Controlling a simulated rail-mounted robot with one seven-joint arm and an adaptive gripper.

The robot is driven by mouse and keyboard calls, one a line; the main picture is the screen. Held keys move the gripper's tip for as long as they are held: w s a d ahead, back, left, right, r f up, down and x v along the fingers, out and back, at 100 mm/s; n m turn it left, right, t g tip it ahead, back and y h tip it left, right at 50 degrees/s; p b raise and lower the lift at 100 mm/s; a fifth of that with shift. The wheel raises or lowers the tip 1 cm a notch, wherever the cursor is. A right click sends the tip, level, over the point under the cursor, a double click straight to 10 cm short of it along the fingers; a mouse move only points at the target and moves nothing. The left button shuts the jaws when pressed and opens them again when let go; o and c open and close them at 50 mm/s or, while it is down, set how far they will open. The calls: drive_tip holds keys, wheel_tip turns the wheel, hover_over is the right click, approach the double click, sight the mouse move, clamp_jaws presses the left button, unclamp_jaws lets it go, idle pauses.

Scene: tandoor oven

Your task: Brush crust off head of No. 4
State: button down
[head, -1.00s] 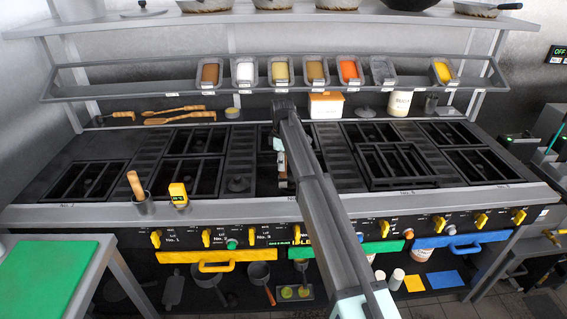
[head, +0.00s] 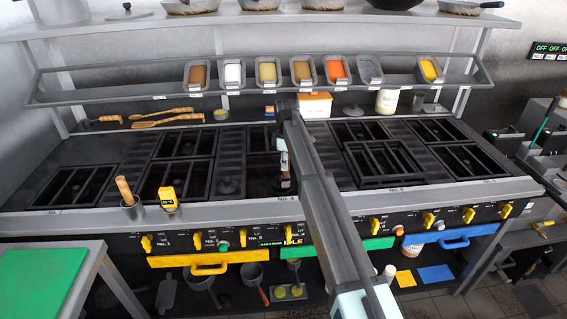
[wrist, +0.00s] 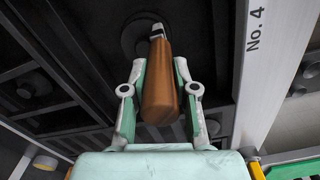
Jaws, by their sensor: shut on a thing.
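My gripper (wrist: 157,98) is shut on the brown handle of a brush (wrist: 162,85), which lies between its two pale green fingers. The brush's far end, with a pale metal collar, overlaps the dark round burner head (wrist: 135,38) of No. 4 in the wrist view; I cannot tell whether it touches. The bristles are hidden or too dark to make out, and so is any crust. The No. 4 label (wrist: 256,30) is on the pale front rail, right of the brush. In the head view the brush (head: 284,165) hangs upright over the No. 4 bay, partly behind my arm.
Dark grates (head: 384,160) stand to the right.

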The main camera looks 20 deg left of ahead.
drive_tip(key=shift+a, duration=0.1)
drive_tip(key=a, duration=0.1)
drive_tip(key=s+a, duration=0.1)
drive_tip(key=a, duration=0.1)
drive_tip(key=s+a, duration=0.1)
drive_tip(key=shift+s+a, duration=0.1)
drive_tip(key=shift+a, duration=0.1)
idle(0.3)
drive_tip(key=shift+w+d+p, duration=0.2)
drive_tip(key=shift+w+d, duration=0.1)
drive_tip(key=shift+d, duration=0.3)
drive_tip(key=shift+w+d+p, duration=0.2)
drive_tip(key=shift+w+d, duration=0.05)
drive_tip(key=shift+d, duration=0.3)
drive_tip(key=shift+r, duration=0.2)
drive_tip(key=shift+r+p, duration=0.35)
drive_tip(key=shift+r, duration=0.15)
